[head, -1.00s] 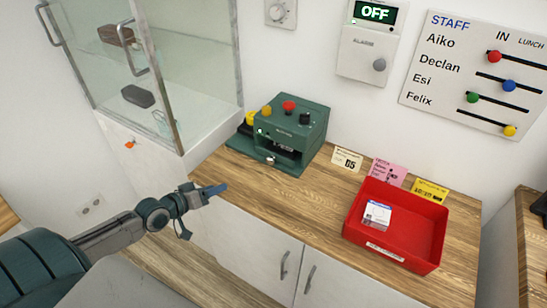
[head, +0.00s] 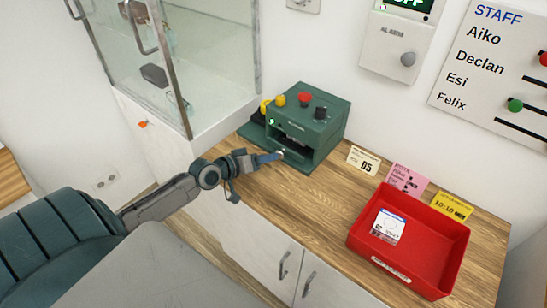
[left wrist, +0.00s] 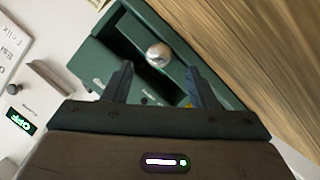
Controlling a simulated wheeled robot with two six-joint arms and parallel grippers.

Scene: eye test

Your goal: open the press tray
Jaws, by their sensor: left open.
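The green press (head: 325,136) stands on the wooden counter in the head view, with red, yellow and black knobs on top and a dark opening in front. A round silver knob (head: 280,153) sits low at its front. The press also shows in the left wrist view (left wrist: 88,68), where the silver knob (left wrist: 158,54) lies just beyond and between the fingertips. My left gripper (head: 272,157) is open and empty, right at the knob; it also shows in the left wrist view (left wrist: 159,72). Contact cannot be told. The tray itself is mostly hidden. My right gripper is out of view.
A red bin (head: 456,254) with a white card (head: 388,228) stands at the right of the counter (head: 300,208). Several small cards stand behind it. A glass cabinet (head: 222,60) is left of the press.

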